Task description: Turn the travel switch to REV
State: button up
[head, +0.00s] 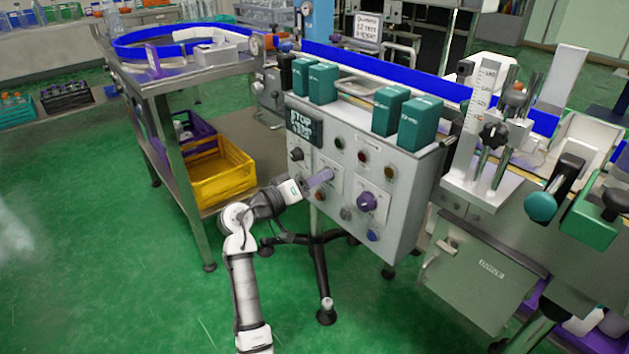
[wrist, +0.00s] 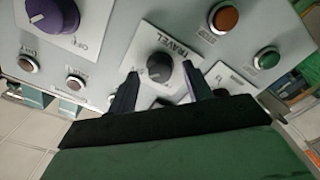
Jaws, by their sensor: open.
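The travel switch (wrist: 160,68) is a dark round knob on a white plate marked TRAVEL, seen in the wrist view. My gripper (wrist: 159,73) is open, with one finger on each side of the knob. I cannot tell whether either finger touches it. The small plate lettering by the knob is too blurred to read, so its setting is unclear.
A purple knob (head: 367,201) sits right of my gripper and a black knob (head: 296,154) to its upper left. In the wrist view an orange button (wrist: 224,18) and a green button (wrist: 267,58) lie close by. Green boxes (head: 421,124) stand on the panel top.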

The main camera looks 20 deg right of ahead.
jog(key=v, duration=1.3)
jog(key=shift+a, duration=0.4)
jog(key=shift+s+r, duration=0.1)
